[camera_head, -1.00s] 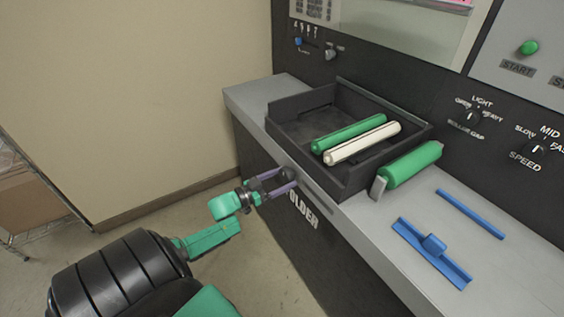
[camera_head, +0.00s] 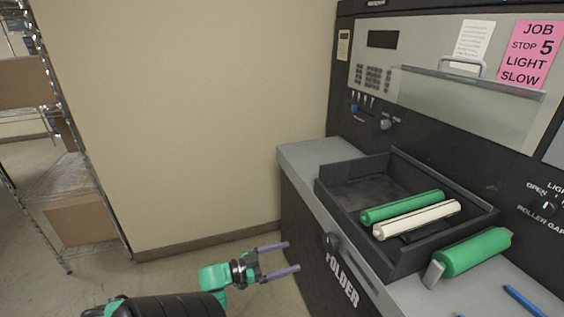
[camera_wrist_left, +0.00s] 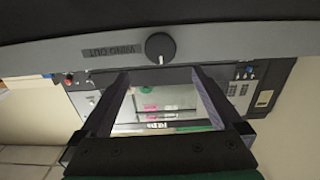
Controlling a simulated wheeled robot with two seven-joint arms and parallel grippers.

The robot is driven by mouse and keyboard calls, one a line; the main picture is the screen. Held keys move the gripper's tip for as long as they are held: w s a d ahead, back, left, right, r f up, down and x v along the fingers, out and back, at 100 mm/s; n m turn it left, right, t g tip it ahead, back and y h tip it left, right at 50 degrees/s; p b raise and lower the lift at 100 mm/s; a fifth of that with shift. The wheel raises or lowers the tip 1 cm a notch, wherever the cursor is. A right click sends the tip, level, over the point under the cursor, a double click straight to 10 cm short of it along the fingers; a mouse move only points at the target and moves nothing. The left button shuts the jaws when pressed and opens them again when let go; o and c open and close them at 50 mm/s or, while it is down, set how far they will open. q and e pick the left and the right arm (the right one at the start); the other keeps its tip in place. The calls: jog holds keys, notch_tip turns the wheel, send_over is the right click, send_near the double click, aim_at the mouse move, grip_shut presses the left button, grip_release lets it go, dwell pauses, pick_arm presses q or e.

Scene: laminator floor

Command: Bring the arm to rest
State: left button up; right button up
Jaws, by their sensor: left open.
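My left gripper (camera_head: 284,259) is open and empty, its two purple-grey fingers spread apart. It is in front of the black machine front, left of the "FOLDER" lettering and lower than the grey ledge (camera_head: 312,152). In the left wrist view the fingers (camera_wrist_left: 160,82) are spread with nothing between them; the machine (camera_wrist_left: 160,48) looks upside down there, with a dark knob (camera_wrist_left: 160,47) beside a "WIND OUT" label. My right gripper is in neither view.
A black tray (camera_head: 345,204) on the ledge holds a green roller (camera_head: 402,206) and a white roller (camera_head: 417,219). A larger green roller (camera_head: 474,252) lies right of it. A wire shelf (camera_head: 70,190) with boxes stands at left. Floor between shelf and machine is clear.

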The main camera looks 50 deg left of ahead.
pick_arm(q)
jog(key=shift+s+a, duration=0.15)
jog(key=shift+s, duration=0.4)
jog(key=s+d+f+n+g+y, duration=0.1)
jog(key=s+f+n+g+y, duration=0.25)
jog(key=f, duration=0.85)
jog(key=s+f+m+g+y, duration=0.1)
jog(key=s+f+g+y, duration=0.4)
jog(key=f, duration=0.8)
jog(key=s+d+f+m+g+h, duration=0.2)
jog(key=s+d+f+g, duration=0.5)
jog(key=s+d+f, duration=0.7)
jog(key=s+d+h, duration=0.1)
jog(key=s+d, duration=0.1)
jog(key=shift+s+d+g, duration=0.25)
jog(key=shift+d+g, duration=0.05)
jog(key=shift+g, duration=0.05)
